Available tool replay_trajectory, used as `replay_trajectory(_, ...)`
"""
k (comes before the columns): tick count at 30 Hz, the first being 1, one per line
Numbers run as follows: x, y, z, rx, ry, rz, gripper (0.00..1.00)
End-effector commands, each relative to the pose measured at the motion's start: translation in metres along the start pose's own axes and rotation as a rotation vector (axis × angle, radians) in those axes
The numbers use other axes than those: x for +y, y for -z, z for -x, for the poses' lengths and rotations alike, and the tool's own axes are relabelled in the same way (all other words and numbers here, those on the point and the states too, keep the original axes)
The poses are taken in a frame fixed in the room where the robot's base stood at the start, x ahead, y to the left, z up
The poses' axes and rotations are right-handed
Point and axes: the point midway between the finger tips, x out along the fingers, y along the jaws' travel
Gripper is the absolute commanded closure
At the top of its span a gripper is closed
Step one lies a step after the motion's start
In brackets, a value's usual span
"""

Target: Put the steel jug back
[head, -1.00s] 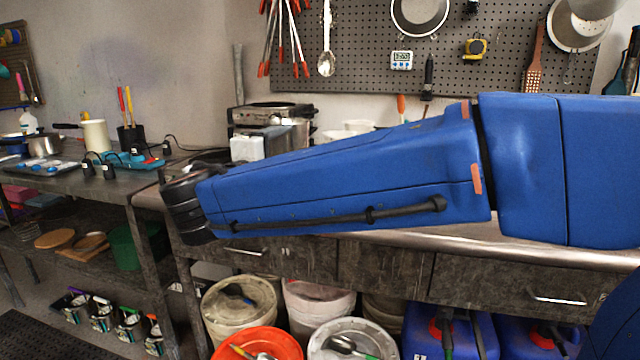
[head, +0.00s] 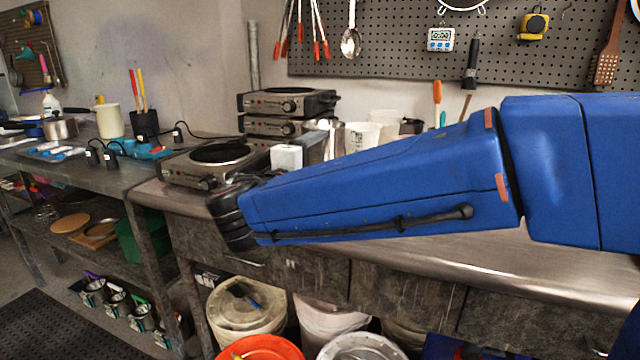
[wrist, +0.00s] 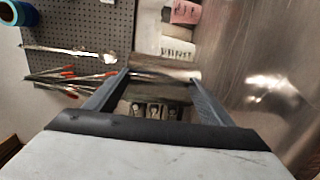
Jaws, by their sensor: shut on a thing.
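My gripper (wrist: 160,76) shows in the wrist view, its two dark fingers set wide apart around a shiny metal thing. I take this to be the steel jug (wrist: 165,68); only a bright band of it shows between the fingertips, and its full shape and handle cannot be made out.
Stacked hot plates (head: 285,104) and a single hot plate (head: 208,165) stand on the steel worktop (head: 440,240), with white tubs (head: 363,136) behind my arm. Buckets (head: 245,305) stand underneath. A pegboard (head: 400,50) with tools hangs behind. A dark bench (head: 90,160) is at left.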

Motion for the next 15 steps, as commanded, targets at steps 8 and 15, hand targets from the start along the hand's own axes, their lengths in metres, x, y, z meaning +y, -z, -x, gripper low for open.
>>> replay_trajectory(8, -0.017, 0.0, 0.0, 0.0, -0.001, -0.002, 0.85)
replay_trajectory(15, -0.045, 0.0, 0.0, 0.0, -0.001, 0.0, 0.85)
